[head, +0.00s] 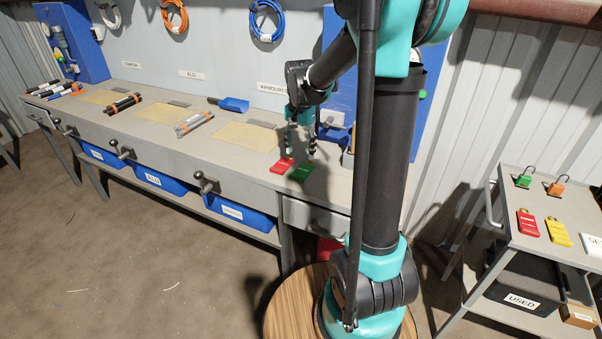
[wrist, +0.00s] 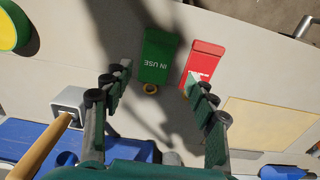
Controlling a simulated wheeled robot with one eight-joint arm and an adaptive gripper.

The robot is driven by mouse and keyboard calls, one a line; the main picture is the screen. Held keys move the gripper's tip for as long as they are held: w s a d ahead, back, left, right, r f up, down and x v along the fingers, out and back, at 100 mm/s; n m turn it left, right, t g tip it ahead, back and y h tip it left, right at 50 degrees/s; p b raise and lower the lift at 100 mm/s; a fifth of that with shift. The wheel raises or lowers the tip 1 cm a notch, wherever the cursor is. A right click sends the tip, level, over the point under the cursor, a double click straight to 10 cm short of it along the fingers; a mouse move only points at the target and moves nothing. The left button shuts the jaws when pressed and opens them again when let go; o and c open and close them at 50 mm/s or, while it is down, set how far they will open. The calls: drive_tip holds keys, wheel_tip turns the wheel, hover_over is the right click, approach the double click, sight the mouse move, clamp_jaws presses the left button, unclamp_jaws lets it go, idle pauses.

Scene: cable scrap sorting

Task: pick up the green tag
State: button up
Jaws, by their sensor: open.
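The green tag (head: 300,172) lies flat on the grey workbench, just right of a red tag (head: 282,165). In the wrist view the green tag (wrist: 160,58) reads "IN USE" and has a yellow ring at its near end; the red tag (wrist: 204,63) lies to its right. My gripper (head: 301,150) is above the bench, behind the tags in the head view. In the wrist view my gripper (wrist: 167,95) has its fingers spread wide, with nothing between the pads. The green tag shows beyond the fingertips, mostly between their lines.
A wooden handle (wrist: 42,146) in a grey holder stands left of my fingers in the wrist view. Cable pieces (head: 194,124) and a blue scoop (head: 234,104) lie farther left on the bench. A cart (head: 507,200) with more tags stands at right.

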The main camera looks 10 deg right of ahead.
sight(301, 172)
drive_tip(key=shift+s+d+f, duration=0.1)
drive_tip(key=shift+f, duration=1.8)
drive_tip(key=shift+s+d+f, duration=0.1)
drive_tip(key=shift+f, duration=1.8)
drive_tip(key=shift+c, duration=0.3)
drive_tip(key=c, duration=0.6)
drive_tip(key=shift+o, duration=0.2)
drive_tip(key=shift+r, duration=0.2)
wheel_tip(301, 172, up, 20)
drive_tip(key=shift+f, duration=0.15)
